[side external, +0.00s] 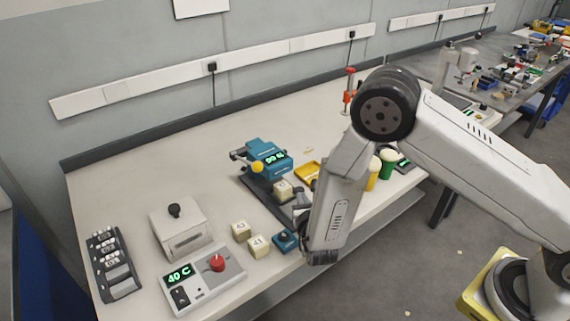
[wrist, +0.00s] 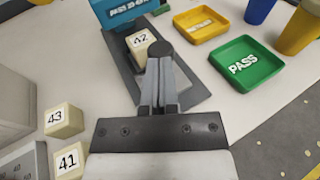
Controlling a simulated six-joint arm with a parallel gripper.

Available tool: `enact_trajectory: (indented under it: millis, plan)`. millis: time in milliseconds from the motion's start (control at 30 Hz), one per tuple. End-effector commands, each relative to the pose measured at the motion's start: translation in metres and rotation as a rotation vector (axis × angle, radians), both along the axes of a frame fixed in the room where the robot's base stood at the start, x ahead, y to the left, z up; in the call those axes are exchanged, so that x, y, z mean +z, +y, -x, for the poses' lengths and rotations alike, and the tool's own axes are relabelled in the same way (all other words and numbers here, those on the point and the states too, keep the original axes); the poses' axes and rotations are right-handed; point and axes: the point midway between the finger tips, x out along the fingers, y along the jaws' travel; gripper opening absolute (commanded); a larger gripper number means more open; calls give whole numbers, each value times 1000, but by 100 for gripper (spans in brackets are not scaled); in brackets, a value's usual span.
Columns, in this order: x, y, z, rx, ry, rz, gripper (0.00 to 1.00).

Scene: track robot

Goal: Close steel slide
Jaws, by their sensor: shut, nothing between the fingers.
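The slide appears to be the dark grey metal plate (wrist: 190,88) that reaches out from under the teal device (wrist: 125,10). It also shows in the side view (side external: 262,204). A cream block marked 42 (wrist: 139,42) sits on it, near the device. A dark round knob (wrist: 160,48) stands beside the block, on the near side. My gripper (wrist: 159,75) is shut and empty, with its fingertips right at the knob; I cannot tell whether they touch it. In the side view my gripper (side external: 300,208) is low over the plate's near end, partly hidden by my arm.
Blocks 43 (wrist: 63,120) and 41 (wrist: 69,161) stand left of my gripper. A yellow tray (wrist: 201,24) and a green PASS tray (wrist: 242,64) lie to the right. A controller with a red knob (side external: 217,263) and a grey box (side external: 181,228) stand on the bench's left.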

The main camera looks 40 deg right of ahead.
Motion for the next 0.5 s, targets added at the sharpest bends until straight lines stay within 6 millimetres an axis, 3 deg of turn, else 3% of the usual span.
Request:
enact_trajectory:
  millis: [267,500]
  plan:
    - [0,0,-1,0,0,-1,0]
    - [0,0,-24,-2,-2,-3,0]
